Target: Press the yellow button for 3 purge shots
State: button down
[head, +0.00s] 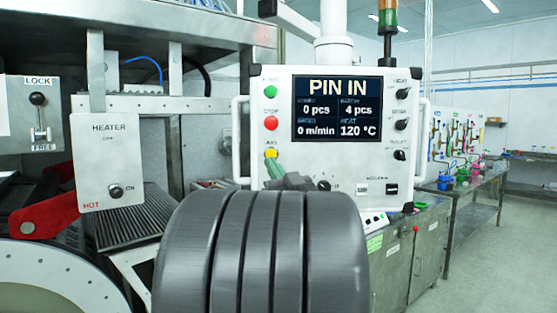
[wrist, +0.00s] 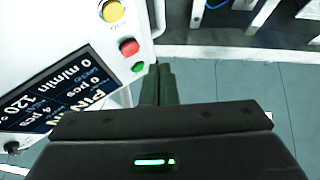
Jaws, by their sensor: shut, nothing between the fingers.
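The yellow button (head: 271,153) is the lowest of three on the left side of a white control panel (head: 340,170), under a red button (head: 270,123) and a green one (head: 269,92). My gripper (head: 271,164) is shut and empty, its greenish fingertips at the lower edge of the yellow button in the head view. In the wrist view, the yellow button (wrist: 112,11) shows at the top, apart from the shut fingers (wrist: 160,72); touching is not visible. The panel screen (head: 330,108) reads PIN IN, 0 pcs, 4 pcs, 0 m/min and 120 °C.
Several black knobs (head: 401,124) line the panel's right side. Left are a HEATER box (head: 110,165), a LOCK/FREE lever (head: 38,115) and a red arm (head: 50,213). Metal cabinets (head: 425,240) stand at the right, with open floor beyond.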

aim_at(271, 154)
jog(key=shift+s+r+y, duration=0.1)
jog(key=shift+r+y, duration=0.1)
jog(key=shift+y, duration=0.2)
jog(key=w+p, duration=0.2)
jog(key=w, duration=0.7)
dwell(2.1)
jog(key=shift+w, duration=0.35)
